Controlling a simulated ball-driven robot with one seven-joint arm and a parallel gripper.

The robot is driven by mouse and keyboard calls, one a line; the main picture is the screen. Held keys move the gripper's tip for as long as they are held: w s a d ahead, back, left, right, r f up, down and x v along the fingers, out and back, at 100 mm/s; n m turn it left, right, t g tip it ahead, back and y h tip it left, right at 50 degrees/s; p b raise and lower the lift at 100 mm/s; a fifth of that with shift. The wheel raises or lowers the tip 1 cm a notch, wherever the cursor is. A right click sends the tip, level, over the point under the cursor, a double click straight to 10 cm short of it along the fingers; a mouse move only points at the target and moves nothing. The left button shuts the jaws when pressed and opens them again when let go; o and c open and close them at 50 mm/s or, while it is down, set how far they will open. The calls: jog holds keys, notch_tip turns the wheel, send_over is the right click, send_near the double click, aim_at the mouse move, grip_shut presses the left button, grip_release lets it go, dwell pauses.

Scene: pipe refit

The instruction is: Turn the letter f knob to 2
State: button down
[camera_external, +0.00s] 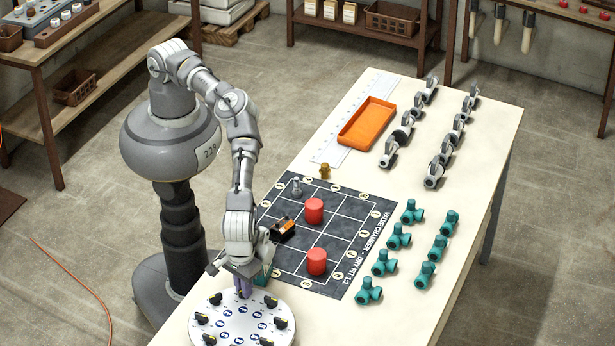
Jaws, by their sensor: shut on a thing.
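A round white panel (240,325) lies at the near end of the table. Several black and yellow knobs (281,323) stand around its rim, with blue round marks inside. The letters and numbers are too small to read, so I cannot tell which knob is f. My gripper (243,291) points down at the panel's far edge, its purple-grey fingers shut on a knob there. The fingers hide that knob and its pointer setting.
A dark gridded mat (290,255) behind the panel holds two red cylinders (314,211) and a black-orange block (283,229). Teal valves (383,262) stand to the right, grey valves (434,175) farther back. An orange tray (367,122) lies at the back left.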

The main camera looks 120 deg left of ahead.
jog(key=shift+r+m, duration=0.1)
jog(key=shift+m, duration=1.5)
jog(key=c, duration=1.2)
grip_release()
jog(key=shift+o, duration=0.2)
notch_tip(320, 180, up, 8)
jog(key=shift+f+p, duration=0.15)
jog(key=shift+p, duration=0.55)
